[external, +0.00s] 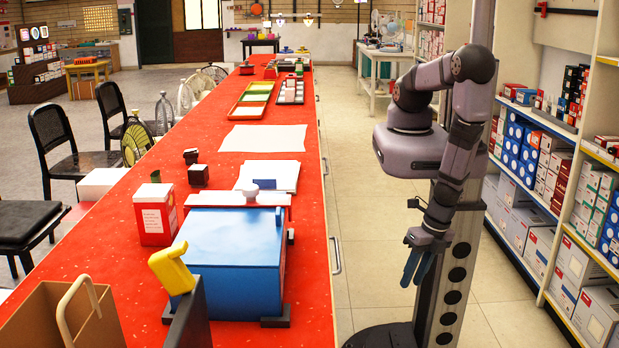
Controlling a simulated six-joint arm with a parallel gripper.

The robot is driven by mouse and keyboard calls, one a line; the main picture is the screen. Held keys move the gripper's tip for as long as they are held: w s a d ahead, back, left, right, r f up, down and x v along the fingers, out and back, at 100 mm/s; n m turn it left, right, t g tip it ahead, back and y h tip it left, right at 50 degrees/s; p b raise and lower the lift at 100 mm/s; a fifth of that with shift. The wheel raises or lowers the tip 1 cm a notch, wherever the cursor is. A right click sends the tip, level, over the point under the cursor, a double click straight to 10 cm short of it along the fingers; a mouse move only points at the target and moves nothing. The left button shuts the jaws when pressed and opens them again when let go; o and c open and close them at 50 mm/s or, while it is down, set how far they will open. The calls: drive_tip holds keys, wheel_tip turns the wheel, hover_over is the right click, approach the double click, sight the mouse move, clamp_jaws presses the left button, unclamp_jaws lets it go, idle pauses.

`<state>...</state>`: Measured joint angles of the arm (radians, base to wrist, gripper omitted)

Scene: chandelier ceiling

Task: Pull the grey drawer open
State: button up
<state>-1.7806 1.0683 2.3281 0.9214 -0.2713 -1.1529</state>
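The long red-topped counter (263,138) has a pale side facing my arm, seen at a very steep angle. A metal bar handle (336,256) is on the near part of this side, and another handle (325,168) is farther back. I cannot make out the drawer outlines or tell which front is the grey drawer; no drawer visibly sticks out. My gripper (415,276) points down over the aisle, to the right of the near handle and apart from it. Its two dark blue fingers look spread, with nothing between them.
A blue box (232,262), a red canister (155,214) and papers (265,138) lie on the counter. Stocked shelves (560,140) line the right side. The tiled floor (365,235) between counter and arm is clear.

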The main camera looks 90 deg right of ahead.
wheel_tip(320, 180, down, 5)
drive_tip(key=a+t+b, duration=0.1)
drive_tip(key=b, duration=0.1)
drive_tip(key=m+t, duration=0.5)
drive_tip(key=t, duration=0.7)
approach(337, 253)
drive_tip(key=x, duration=0.3)
drive_tip(key=shift+s+d+f, duration=0.15)
drive_tip(key=shift+d+f, duration=0.05)
drive_tip(key=shift+f, duration=0.05)
drive_tip(key=shift+f+b, duration=0.1)
drive_tip(key=shift+b, duration=0.2)
drive_tip(key=shift+b+x, duration=1.9)
drive_tip(key=shift+x, duration=1.75)
